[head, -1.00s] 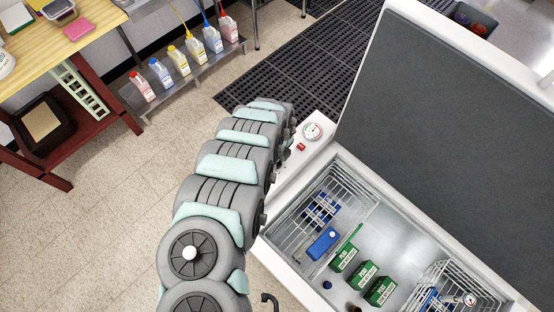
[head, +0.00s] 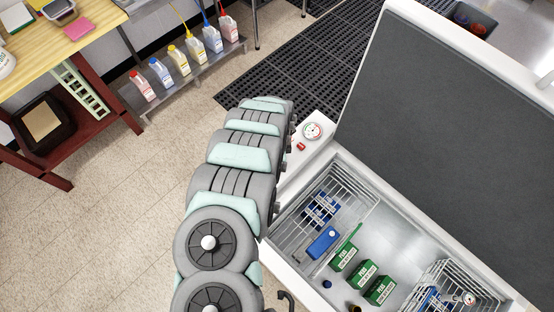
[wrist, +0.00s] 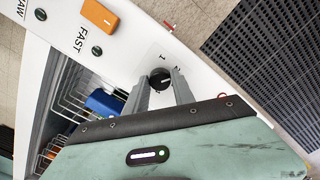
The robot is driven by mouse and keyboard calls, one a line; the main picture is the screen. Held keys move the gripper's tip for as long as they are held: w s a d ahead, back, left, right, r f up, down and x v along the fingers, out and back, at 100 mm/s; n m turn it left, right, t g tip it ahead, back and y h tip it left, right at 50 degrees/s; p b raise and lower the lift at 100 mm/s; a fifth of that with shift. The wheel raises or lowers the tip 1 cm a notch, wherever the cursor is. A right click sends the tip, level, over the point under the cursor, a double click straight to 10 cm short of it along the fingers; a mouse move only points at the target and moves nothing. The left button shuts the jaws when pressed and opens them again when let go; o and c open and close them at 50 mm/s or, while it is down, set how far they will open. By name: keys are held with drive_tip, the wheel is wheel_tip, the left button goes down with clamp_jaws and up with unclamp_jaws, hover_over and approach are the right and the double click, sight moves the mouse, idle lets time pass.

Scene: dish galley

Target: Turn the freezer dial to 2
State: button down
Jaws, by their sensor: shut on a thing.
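The freezer dial (wrist: 160,78) is a small black round knob on the white panel in the wrist view. The numerals 1 and 2 are printed beside it, the 2 partly covered by a finger. A light mark shows on the knob, but I cannot tell exactly which numeral it points at. My gripper (wrist: 160,82) has its two grey fingers closed on either side of the dial. In the head view the white chest freezer (head: 285,268) stands with its lid (head: 440,110) open. My arm hides the dial and my gripper there.
An orange switch (wrist: 100,17) and the word FAST lie on the same panel. A round gauge (head: 312,131) and a red part (head: 301,147) sit at the freezer's far corner. Wire baskets and green boxes (head: 362,272) are inside. A black floor mat (head: 300,60) lies behind.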

drive_tip(key=shift+n, duration=0.3)
drive_tip(key=c, duration=1.1)
unclamp_jaws()
drive_tip(key=shift+o, duration=0.2)
wheel_tip(320, 180, up, 11)
drive_tip(key=shift+p, duration=0.4)
drive_tip(key=shift+f, duration=0.15)
